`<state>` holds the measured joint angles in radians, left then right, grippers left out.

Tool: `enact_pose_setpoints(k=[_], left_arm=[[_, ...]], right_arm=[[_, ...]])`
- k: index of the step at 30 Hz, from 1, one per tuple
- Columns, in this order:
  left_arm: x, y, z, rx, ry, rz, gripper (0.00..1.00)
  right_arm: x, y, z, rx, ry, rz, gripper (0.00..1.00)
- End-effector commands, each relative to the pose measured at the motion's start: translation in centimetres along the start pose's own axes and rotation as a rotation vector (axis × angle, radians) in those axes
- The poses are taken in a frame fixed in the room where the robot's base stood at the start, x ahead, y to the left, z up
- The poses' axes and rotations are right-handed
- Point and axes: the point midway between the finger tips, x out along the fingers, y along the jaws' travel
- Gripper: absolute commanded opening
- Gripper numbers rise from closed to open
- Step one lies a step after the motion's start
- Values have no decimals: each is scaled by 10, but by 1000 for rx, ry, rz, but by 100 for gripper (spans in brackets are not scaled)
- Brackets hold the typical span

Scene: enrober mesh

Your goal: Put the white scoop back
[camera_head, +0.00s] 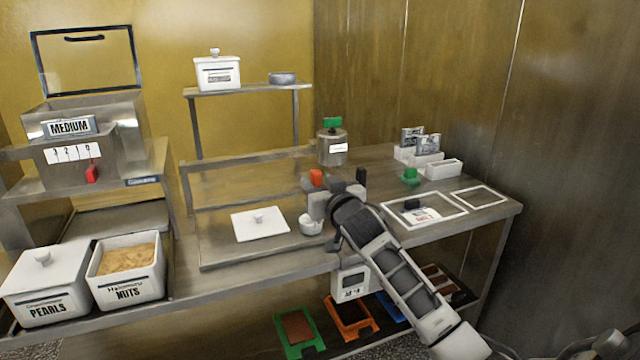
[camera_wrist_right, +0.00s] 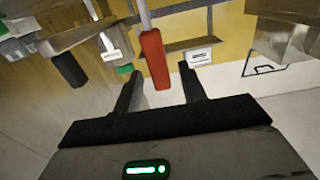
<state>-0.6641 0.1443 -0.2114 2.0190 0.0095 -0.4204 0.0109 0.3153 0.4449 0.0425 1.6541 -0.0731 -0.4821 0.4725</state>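A small rounded white vessel (camera_head: 311,224), perhaps the white scoop's bowl, sits on the bench right of a square white lid (camera_head: 260,224). My right gripper (camera_head: 322,205) is just above and beside it and hides part of that area. An orange-red handle (camera_head: 316,177) and a black handle (camera_head: 360,175) stand up by the gripper. In the right wrist view the two fingers (camera_wrist_right: 163,80) are apart, and the red handle (camera_wrist_right: 154,60) shows between their tips; I cannot tell whether it touches. The black handle (camera_wrist_right: 68,70) is off to the left. My left gripper is not in view.
A steel canister (camera_head: 332,148) with a green top stands behind. White frames (camera_head: 424,210), a green knob (camera_head: 410,176) and small white boxes (camera_head: 443,168) lie right. Lidded pearls (camera_head: 45,285) and open nuts (camera_head: 128,290) containers stand left. Coloured trays (camera_head: 350,315) are below the bench.

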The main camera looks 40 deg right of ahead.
Motion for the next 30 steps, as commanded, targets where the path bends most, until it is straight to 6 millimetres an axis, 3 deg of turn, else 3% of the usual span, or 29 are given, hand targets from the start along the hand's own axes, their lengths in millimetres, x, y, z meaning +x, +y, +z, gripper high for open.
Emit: enact_pose_setpoints(k=[8,11,21,30], left_arm=[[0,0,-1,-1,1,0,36],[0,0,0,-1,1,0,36],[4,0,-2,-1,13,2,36],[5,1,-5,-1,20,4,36]], right_arm=[[-4,0,-2,0,0,-1,41],[-18,0,-1,0,-1,-1,41],[-89,0,-1,0,-1,0,41],[-119,0,-3,1,0,0,41]])
